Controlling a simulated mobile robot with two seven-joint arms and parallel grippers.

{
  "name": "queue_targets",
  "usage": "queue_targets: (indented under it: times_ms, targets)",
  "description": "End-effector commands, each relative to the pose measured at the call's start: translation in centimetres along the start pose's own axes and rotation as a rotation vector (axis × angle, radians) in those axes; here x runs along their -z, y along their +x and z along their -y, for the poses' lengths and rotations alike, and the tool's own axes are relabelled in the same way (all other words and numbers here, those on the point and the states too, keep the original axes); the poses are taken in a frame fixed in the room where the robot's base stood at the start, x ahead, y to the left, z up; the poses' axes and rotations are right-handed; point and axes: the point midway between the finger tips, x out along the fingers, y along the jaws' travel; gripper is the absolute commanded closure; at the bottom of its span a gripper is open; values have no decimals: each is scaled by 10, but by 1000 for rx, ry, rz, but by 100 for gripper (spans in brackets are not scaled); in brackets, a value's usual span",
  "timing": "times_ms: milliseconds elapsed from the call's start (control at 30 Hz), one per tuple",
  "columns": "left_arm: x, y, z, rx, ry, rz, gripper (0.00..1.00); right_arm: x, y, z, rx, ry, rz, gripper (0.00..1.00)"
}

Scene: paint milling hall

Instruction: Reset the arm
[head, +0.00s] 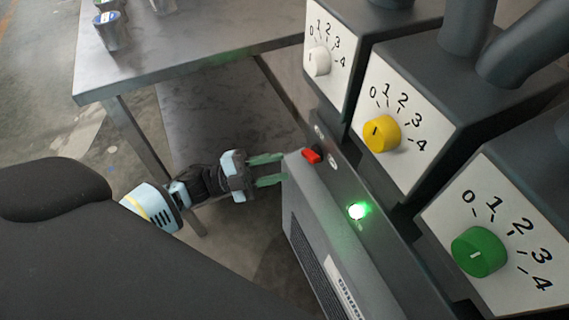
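My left arm comes in from the left in the head view. Its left gripper (268,170) is open, with two green fingers apart and nothing between them. The fingertips point right and lie close to the left side of a red switch (312,156) on the grey machine cabinet (325,235). I cannot tell whether they touch the cabinet's edge. My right gripper is not in view.
A green lamp (357,211) glows on the cabinet. Dial boxes carry a white knob (318,61), a yellow knob (381,133) and a green knob (479,251). A metal table (190,50) with cans (111,31) stands behind. Floor shows at the left.

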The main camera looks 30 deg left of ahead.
Motion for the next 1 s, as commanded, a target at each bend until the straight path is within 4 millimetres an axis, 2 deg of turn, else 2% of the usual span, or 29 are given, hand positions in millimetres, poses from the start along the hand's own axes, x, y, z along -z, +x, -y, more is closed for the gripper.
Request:
queue_targets:
  times_ms: [467, 600, 767, 1000]
  targets:
    - [0, 0, 0, 0, 0, -1, 65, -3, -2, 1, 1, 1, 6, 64]
    - [2, -2, -5, 10, -19, 17, 65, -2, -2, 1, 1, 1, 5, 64]
    - [6, -11, -33, 62, -123, 128, 65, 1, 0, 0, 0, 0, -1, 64]
    - [20, -45, -93, 154, -370, 417, 65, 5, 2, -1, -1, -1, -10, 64]
